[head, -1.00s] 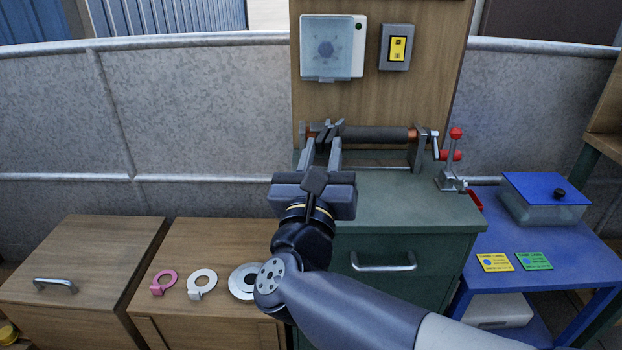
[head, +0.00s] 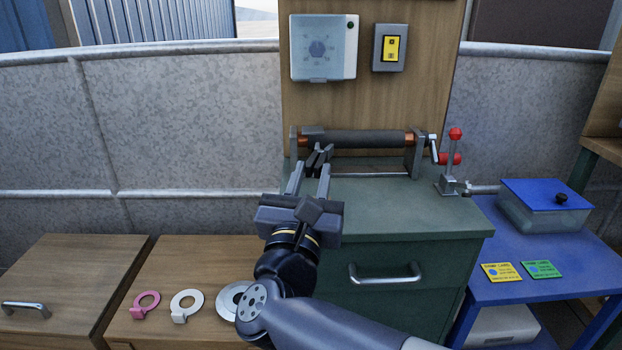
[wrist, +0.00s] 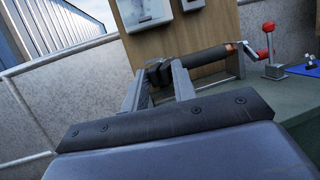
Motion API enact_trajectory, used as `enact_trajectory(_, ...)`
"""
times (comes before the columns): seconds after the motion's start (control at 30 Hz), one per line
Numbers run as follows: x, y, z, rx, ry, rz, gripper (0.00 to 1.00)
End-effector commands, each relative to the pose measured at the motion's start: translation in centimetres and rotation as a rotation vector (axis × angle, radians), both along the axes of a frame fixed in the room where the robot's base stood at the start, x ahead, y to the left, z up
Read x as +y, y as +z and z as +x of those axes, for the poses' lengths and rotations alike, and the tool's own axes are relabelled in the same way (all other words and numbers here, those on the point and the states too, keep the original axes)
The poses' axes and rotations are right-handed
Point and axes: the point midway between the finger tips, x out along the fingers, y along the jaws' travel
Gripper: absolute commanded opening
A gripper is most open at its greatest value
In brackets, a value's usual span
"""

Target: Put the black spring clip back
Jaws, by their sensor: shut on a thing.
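A small black spring clip (head: 319,158) is between the fingertips of my gripper (head: 309,178), which is shut on it. Its two dark prongs point up and away from me. The clip is just in front of the left end of a dark roller (head: 368,140) held in a metal frame on the green cabinet. In the head view I cannot tell whether it touches the frame. In the wrist view, the clip (wrist: 158,74) is dark and small at the tips of my gripper (wrist: 158,84), near the roller (wrist: 203,58); its outline is partly hidden.
The green cabinet top (head: 400,205) is clear at front right. A red-knobbed lever (head: 452,165) stands at the roller's crank end. A blue table (head: 520,240) holds a lidded box (head: 545,207) and two cards. Pink (head: 146,304) and white (head: 187,305) ring tags lie on the wooden cabinet.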

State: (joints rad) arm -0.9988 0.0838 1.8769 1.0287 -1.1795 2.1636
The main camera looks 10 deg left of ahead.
Motion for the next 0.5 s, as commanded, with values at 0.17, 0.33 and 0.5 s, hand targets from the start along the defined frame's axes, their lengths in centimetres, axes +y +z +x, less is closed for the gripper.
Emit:
enact_trajectory(0.17,0.0,-0.3,-0.1,-0.003,-0.001,0.004,0.17)
enact_trajectory(0.33,0.0,-1.4,-0.1,-0.001,-0.003,0.002,0.17)
enact_trajectory(0.5,0.0,-2.9,-0.1,-0.001,-0.001,0.003,0.17)
